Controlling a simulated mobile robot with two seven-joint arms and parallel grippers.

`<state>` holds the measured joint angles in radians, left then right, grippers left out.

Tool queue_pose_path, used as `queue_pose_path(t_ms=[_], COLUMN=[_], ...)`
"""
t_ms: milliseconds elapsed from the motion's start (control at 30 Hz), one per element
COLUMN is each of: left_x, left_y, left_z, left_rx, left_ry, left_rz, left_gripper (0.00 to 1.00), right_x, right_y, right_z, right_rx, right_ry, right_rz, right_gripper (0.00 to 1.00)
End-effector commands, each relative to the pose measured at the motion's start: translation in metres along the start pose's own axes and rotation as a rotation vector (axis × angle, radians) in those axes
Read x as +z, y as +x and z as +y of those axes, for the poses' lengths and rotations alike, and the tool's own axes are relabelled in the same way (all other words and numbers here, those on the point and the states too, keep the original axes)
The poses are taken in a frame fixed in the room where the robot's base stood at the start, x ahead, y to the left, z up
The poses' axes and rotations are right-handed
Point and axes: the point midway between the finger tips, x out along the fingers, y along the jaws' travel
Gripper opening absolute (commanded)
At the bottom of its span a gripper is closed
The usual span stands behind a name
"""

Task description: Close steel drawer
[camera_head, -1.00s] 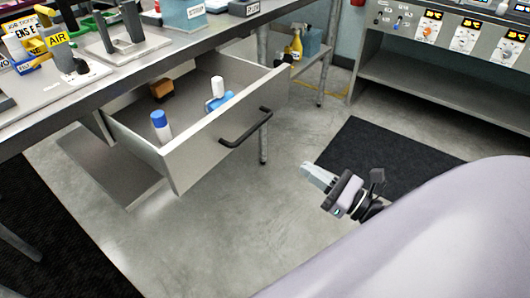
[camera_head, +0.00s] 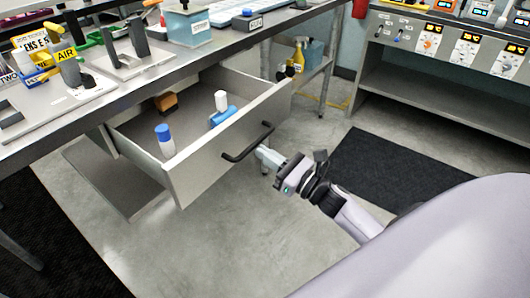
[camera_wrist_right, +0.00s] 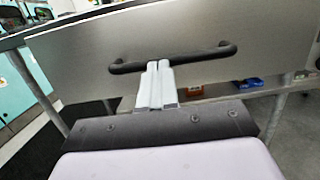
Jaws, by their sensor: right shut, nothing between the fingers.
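The steel drawer (camera_head: 222,158) is pulled out from under the workbench, with a dark bar handle (camera_head: 248,143) on its front. Inside it lie a white bottle with a blue cap (camera_head: 165,141), a blue and white item (camera_head: 222,114) and a brown block (camera_head: 165,101). My left gripper is not in view.
The workbench (camera_head: 185,52) above the drawer carries labelled fixtures. A small side shelf with a yellow spray bottle (camera_head: 298,55) stands behind the drawer. A control-panel bench (camera_head: 440,85) is at the right. A dark mat (camera_head: 395,165) lies on the otherwise clear floor there.

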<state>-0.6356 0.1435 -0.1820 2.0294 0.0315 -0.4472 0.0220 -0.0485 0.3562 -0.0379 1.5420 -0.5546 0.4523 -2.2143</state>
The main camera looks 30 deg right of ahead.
Motion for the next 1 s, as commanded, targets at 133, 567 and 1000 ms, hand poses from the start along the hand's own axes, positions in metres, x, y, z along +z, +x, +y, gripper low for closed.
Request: queue_pose_path(t_ms=[133, 567, 1000], left_x=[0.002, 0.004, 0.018], left_y=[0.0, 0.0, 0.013], left_z=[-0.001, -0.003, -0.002], left_rx=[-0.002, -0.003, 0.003], left_ry=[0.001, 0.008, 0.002], left_rz=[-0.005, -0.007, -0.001], left_gripper=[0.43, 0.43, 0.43], right_x=[0.0, -0.001, -0.011], right_y=[0.006, 0.007, 0.047], right_z=[0.0, 0.0, 0.0], right_rx=[0.0, 0.0, 0.0], right_ry=[0.001, 0.001, -0.001], right_rz=[0.0, 0.0, -0.003], right_gripper=[0.0, 0.0, 0.0])
